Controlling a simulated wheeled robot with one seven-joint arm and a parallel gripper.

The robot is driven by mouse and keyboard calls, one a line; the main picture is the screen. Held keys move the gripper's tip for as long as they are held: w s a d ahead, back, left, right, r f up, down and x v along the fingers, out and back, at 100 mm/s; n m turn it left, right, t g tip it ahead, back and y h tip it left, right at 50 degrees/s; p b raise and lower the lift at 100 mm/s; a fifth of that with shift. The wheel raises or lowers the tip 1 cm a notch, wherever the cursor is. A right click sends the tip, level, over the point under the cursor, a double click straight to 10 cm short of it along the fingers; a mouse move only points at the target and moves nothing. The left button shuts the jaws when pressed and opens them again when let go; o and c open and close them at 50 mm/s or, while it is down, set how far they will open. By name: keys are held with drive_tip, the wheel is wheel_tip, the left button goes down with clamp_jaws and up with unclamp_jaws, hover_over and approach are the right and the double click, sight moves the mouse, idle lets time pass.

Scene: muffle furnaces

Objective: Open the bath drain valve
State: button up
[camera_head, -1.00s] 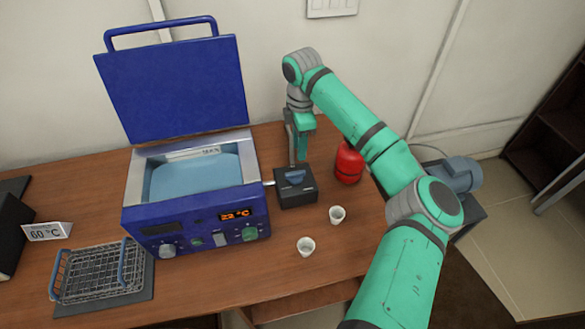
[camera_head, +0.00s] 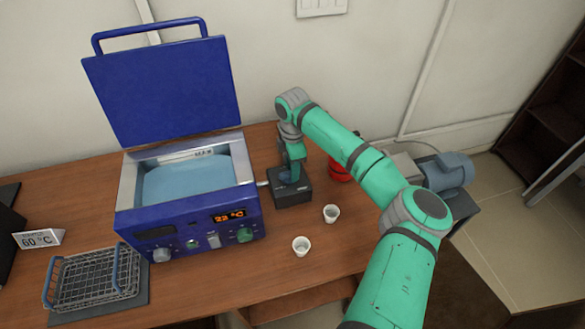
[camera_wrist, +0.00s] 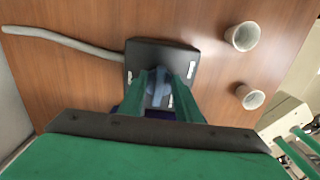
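The drain valve is a black box (camera_head: 292,192) with a blue handle, on the table at the right side of the blue water bath (camera_head: 190,204). The bath's lid is up and water shows inside. My gripper (camera_head: 291,172) is right above the valve, pointing down. In the wrist view the blue valve handle (camera_wrist: 158,84) lies between the two green fingers of my gripper (camera_wrist: 162,92), on top of the valve box (camera_wrist: 142,52). The fingers stand apart, on either side of the handle. Whether they touch it cannot be told.
Two white cups (camera_head: 331,213) (camera_head: 301,246) stand in front of the valve. A red container (camera_head: 339,171) is behind my arm. A wire rack (camera_head: 95,278) and a 60 °C sign (camera_head: 39,238) are at left. A grey hose (camera_wrist: 60,38) runs from the valve.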

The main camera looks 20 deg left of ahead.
clamp_jaws()
